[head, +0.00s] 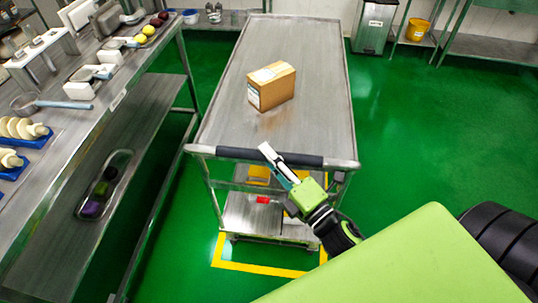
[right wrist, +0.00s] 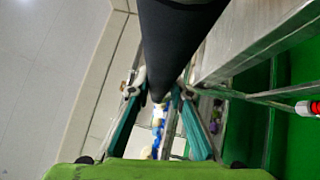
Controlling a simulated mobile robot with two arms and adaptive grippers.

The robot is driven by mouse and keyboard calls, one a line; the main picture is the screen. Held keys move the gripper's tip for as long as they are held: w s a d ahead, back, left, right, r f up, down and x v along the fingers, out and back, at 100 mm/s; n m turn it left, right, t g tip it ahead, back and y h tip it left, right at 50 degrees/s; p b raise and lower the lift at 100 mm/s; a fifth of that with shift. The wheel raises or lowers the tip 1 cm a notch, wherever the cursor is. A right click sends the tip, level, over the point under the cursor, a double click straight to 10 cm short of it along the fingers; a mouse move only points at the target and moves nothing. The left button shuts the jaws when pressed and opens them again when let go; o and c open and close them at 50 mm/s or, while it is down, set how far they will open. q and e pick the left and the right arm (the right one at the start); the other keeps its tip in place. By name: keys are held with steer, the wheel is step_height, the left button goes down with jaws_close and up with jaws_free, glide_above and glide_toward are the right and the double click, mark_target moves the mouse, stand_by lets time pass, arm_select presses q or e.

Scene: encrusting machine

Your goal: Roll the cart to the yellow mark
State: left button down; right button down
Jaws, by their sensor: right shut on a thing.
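The steel cart (head: 310,115) stands in the middle of the head view, with its handle side towards me. Its dark-padded handle (head: 235,154) runs across the near end, and the padding also shows in the right wrist view (right wrist: 178,40). My right gripper (head: 277,161) is shut on this handle, right of its middle. The yellow mark (head: 262,269) is an outline on the green floor; its near line lies in front of the cart's base, and side lines run back beside it. The cart hides much of the mark. My left gripper is not in view.
A cardboard box (head: 271,86) sits on the cart top. A long steel workbench (head: 95,105) with tools and food stands close on the left. A grey bin (head: 374,25) and a yellow bucket (head: 417,29) are at the back. The floor right of the cart is clear.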

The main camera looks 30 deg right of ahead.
steer(key=c, duration=1.8)
jaws_free()
steer(key=shift+c, duration=0.2)
steer(key=v, duration=1.2)
steer(key=shift+f, duration=0.15)
